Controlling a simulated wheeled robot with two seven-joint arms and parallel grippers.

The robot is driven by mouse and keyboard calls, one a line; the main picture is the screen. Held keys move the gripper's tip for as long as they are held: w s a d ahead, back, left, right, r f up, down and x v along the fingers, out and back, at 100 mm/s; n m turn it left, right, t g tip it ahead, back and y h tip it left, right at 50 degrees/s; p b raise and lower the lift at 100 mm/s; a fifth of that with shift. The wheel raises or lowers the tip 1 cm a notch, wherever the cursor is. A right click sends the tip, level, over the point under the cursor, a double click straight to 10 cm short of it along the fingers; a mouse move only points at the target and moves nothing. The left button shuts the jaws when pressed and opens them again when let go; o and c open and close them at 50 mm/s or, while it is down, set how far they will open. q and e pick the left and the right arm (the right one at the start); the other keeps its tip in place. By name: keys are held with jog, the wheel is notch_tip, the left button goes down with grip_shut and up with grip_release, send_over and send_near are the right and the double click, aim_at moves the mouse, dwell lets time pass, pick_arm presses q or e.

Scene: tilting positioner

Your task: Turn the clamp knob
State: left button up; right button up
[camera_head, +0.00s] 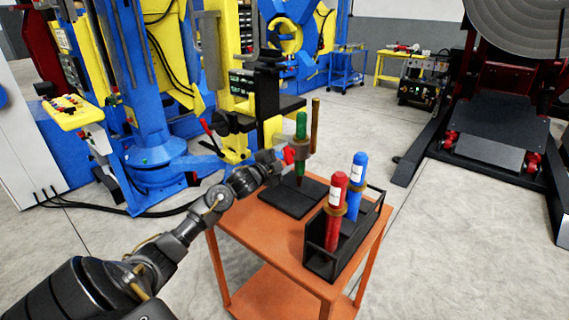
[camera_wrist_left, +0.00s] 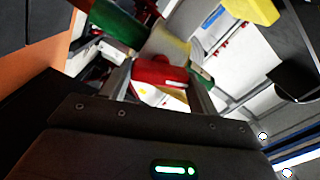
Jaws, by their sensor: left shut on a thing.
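The red clamp knob (camera_head: 289,155) sits on the side of a brass-coloured clamp (camera_head: 299,146) at the back of the orange cart. The clamp is around a green torch (camera_head: 301,125) that points down over a black pad (camera_head: 296,197). My left gripper (camera_head: 283,160) reaches in from the lower left and is shut on the knob. In the left wrist view the red knob (camera_wrist_left: 160,73) lies between the two fingers, with the green torch body (camera_wrist_left: 118,22) just beyond. My right gripper is not in view.
On the orange cart (camera_head: 263,228) a black rack (camera_head: 319,258) holds a red torch (camera_head: 335,212) and a blue torch (camera_head: 356,185) upright. A brass post (camera_head: 315,125) stands beside the green torch. A blue and yellow machine (camera_head: 150,120) stands behind on the left.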

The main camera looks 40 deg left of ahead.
pick_arm(q)
jog(key=m+b, duration=0.1)
jog(key=m, duration=0.1)
jog(key=m+b, duration=0.1)
jog(key=shift+f+m+b, duration=0.25)
jog(key=shift+m+b, duration=0.1)
jog(key=shift+m, duration=0.05)
jog(key=m+b, duration=0.3)
jog(key=m, duration=0.1)
jog(key=shift+b, duration=0.35)
jog(key=shift+m, duration=0.4)
jog(key=shift+m+b, duration=0.7)
jog(key=shift+b, duration=0.1)
jog(key=shift+r, duration=0.1)
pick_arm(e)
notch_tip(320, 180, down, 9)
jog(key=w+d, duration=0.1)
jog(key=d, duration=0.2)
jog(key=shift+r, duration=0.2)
pick_arm(q)
jog(key=shift+m, duration=0.3)
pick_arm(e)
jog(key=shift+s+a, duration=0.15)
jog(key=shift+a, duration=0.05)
pick_arm(q)
jog(key=o, duration=1)
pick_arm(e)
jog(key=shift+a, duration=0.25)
